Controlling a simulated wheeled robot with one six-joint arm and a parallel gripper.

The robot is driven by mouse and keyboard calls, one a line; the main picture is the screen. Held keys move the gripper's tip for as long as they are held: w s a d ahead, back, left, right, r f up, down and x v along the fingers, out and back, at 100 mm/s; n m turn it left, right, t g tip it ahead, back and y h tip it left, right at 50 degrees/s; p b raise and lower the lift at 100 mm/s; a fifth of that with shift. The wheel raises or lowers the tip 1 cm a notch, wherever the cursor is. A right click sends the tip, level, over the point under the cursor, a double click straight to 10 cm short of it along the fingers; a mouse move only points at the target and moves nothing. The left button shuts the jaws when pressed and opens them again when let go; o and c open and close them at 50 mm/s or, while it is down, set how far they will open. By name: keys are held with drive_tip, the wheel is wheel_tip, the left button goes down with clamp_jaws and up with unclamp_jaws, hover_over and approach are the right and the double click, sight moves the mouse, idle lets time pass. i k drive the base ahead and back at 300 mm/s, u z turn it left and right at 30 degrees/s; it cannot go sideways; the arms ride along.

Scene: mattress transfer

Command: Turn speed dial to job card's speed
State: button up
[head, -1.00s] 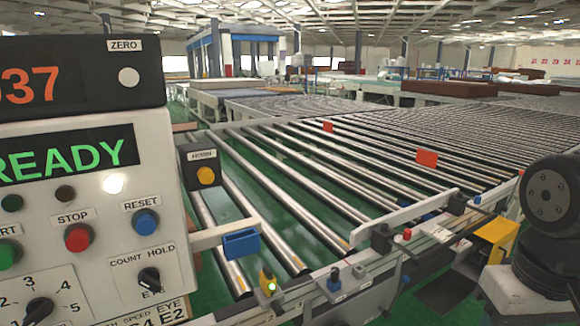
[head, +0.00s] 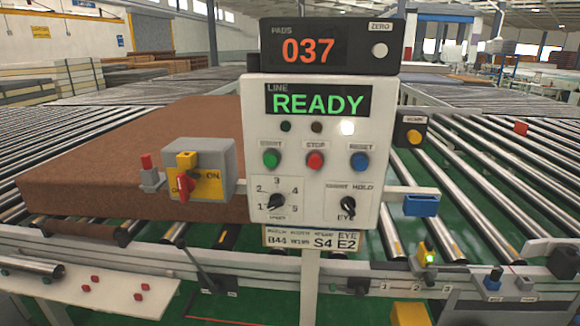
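The speed dial (head: 277,202) is a black knob on the lower left of the white control panel (head: 325,215), with the numbers 1 to 5 around it. The knob lies slanted, and its pointer seems to be toward 1, but it is too small to be sure. The job card (head: 312,241) is a strip under the panel; it reads S4 and E2 at its right end, with smaller text blurred. The panel's screen (head: 318,101) shows READY in green. My gripper is not in view.
A counter box (head: 325,47) showing 037 tops the panel. A grey switch box (head: 200,170) with a red handle stands left, before a brown mattress (head: 130,150). Roller conveyors fill the background.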

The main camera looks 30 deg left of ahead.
sight(277, 201)
drive_tip(key=u, duration=0.1)
drive_tip(key=i, duration=0.4)
drive_tip(key=u, duration=1.3)
